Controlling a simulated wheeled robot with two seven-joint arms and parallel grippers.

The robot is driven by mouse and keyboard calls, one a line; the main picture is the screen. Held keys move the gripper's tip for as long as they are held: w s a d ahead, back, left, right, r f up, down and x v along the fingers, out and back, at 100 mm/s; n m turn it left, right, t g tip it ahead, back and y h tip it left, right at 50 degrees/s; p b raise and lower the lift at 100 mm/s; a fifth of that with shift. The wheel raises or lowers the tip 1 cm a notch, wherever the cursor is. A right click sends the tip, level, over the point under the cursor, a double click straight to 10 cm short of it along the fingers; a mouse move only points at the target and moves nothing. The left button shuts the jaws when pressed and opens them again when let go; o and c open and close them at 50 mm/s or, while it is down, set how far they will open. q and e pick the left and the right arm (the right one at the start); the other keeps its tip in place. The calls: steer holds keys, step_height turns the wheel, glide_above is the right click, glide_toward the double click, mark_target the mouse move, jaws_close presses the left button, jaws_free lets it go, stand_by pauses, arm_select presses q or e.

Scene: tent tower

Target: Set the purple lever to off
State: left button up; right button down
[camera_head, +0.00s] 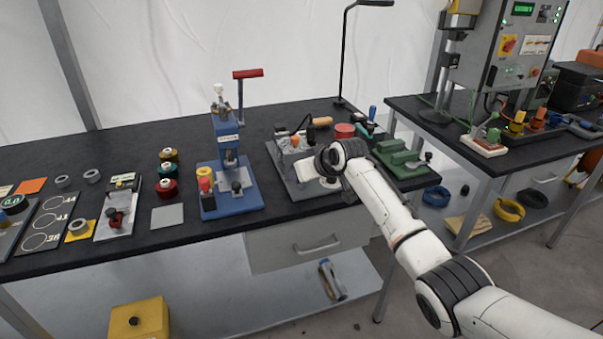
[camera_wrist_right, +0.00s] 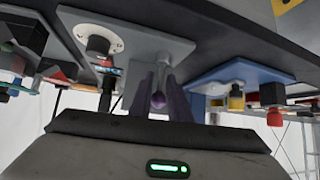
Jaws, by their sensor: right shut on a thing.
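The purple lever (camera_wrist_right: 158,99) shows in the right wrist view between the two fingers of my right gripper (camera_wrist_right: 160,92). The gripper is shut on it, in front of a light grey plate (camera_wrist_right: 138,45). In the head view my right arm reaches from the lower right to the grey plate (camera_head: 279,164) near the table's front edge. There the wrist hides the lever and the fingertips. The lever's exact setting cannot be told. My left gripper is not in view.
A blue press (camera_head: 228,150) with a red-handled lever stands left of the grey plate. A green device (camera_head: 402,163) sits close on the right. A black-handled part and a red round piece (camera_head: 344,130) are behind my wrist. Spools (camera_head: 168,172) stand farther left.

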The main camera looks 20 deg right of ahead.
stand_by(0.3)
steer(key=c, duration=1.8)
jaws_free()
steer(key=v, duration=1)
steer(key=shift+d+r, duration=0.1)
